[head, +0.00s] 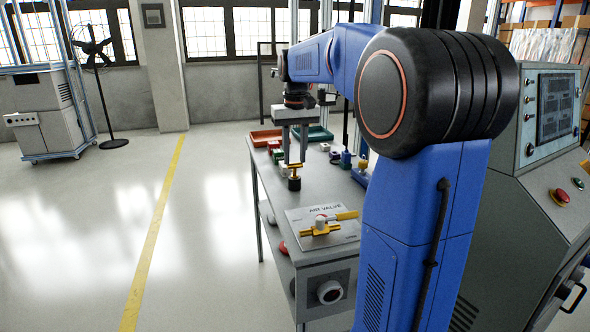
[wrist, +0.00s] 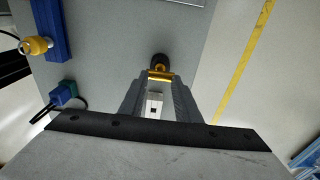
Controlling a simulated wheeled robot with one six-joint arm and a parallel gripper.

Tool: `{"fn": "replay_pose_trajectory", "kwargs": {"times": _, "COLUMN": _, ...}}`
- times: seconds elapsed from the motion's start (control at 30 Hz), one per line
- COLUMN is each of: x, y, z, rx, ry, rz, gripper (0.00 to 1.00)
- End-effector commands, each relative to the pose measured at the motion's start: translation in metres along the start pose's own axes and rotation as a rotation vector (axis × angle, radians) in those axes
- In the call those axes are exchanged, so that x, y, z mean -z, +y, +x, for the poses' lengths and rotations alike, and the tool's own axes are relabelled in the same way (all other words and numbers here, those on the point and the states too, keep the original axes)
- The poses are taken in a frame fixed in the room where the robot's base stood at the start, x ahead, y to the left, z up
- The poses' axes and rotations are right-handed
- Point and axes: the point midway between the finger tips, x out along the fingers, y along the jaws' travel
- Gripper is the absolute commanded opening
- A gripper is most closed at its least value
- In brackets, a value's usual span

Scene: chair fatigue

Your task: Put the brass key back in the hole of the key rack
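My gripper (head: 294,163) is over the near left part of the workbench, pointing down. Its fingers appear closed on the brass key (head: 294,171). In the wrist view the key (wrist: 161,77) is a yellow bar between the fingertips. A dark round piece (wrist: 159,60) lies just beyond it; whether this belongs to the key or is separate I cannot tell. A blue block (wrist: 50,28) with a yellow ringed piece (wrist: 35,45) shows at the left of the wrist view and may be the key rack. Its hole is not visible.
The grey workbench (head: 264,185) carries a red tray (head: 265,137), a green tray (head: 318,133) and several small coloured parts. A plate marked AIR VALVE with a yellow-handled valve (head: 322,226) lies at the near end. A control console (head: 545,130) stands right.

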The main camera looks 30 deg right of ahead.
Motion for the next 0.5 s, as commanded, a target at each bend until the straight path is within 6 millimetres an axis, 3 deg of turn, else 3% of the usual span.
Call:
{"fn": "replay_pose_trajectory", "kwargs": {"times": 0.03, "x": -0.0059, "y": 0.0001, "z": 0.0343, "rx": 0.001, "ry": -0.070, "rz": 0.000, "gripper": 0.10}}
{"fn": "replay_pose_trajectory", "kwargs": {"times": 0.5, "x": -0.0054, "y": 0.0002, "z": 0.0244, "rx": 0.001, "ry": -0.070, "rz": 0.000, "gripper": 0.10}}
